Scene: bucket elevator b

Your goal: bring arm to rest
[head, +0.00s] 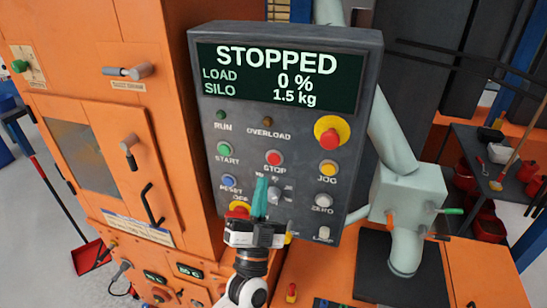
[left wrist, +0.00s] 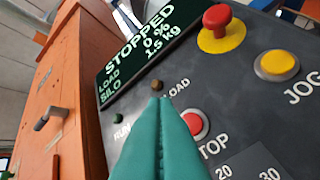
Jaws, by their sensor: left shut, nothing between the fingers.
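My left gripper (head: 260,196) is in front of the lower middle of the grey control panel (head: 205,110), with its teal fingers shut together and empty. In the left wrist view the teal fingers (left wrist: 160,105) point up the panel and overlap the area by the red STOP button (left wrist: 195,124). I cannot tell whether the fingertips touch the panel. The display (head: 280,77) reads STOPPED, load 0 %, silo 1.5 kg. My right gripper is not in view.
The orange cabinet (head: 190,60) with handles stands left of the panel. A red emergency button on yellow (head: 331,131) sits at the panel's right. A pale green pipe (head: 405,250) stands at the right. A red dustpan (head: 88,257) lies on the floor.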

